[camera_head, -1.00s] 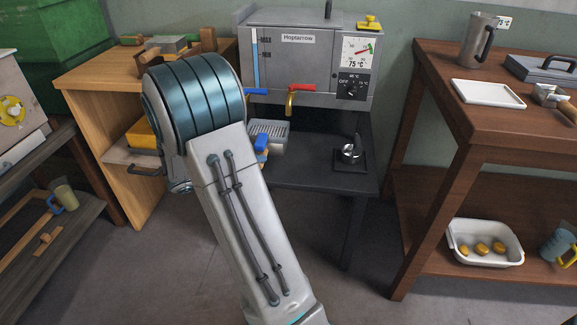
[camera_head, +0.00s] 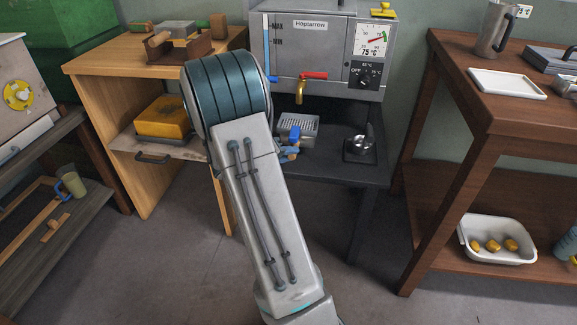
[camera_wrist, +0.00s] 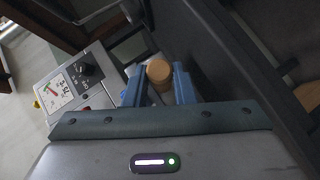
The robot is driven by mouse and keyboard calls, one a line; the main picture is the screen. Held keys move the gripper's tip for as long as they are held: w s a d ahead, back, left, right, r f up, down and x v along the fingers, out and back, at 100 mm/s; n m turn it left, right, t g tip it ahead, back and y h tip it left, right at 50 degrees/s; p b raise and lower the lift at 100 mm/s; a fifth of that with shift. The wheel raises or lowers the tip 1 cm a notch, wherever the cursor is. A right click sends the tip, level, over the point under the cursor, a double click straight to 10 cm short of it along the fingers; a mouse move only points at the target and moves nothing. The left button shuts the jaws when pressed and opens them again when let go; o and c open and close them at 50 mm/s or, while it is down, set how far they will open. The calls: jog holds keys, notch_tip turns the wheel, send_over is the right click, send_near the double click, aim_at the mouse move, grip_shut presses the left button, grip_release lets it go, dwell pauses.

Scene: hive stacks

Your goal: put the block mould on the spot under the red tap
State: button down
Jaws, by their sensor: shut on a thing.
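The block mould (camera_head: 298,124) is a grey tray with a ribbed or slotted top. In the head view it is close below the red-handled tap (camera_head: 300,92), over the black stand. I cannot tell whether it touches the stand. My gripper (camera_head: 291,143) shows as a blue finger at the mould's near side, partly hidden by my arm. In the wrist view my gripper (camera_wrist: 159,88) has its two blue fingers closed around a round tan handle (camera_wrist: 159,72), which seems to belong to the mould. The rest of the mould is hidden there.
The grey heated tank (camera_head: 322,50) stands behind. A metal tool on a black base (camera_head: 360,147) stands right of the mould on the black stand (camera_head: 340,172). A wooden cabinet (camera_head: 95,67) with a yellow block (camera_head: 165,116) is left; a brown table (camera_head: 500,112) is right.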

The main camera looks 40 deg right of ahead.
jog(key=shift+f+b, duration=0.55)
jog(key=shift+f, duration=1.4)
jog(key=c, duration=1.5)
grip_release()
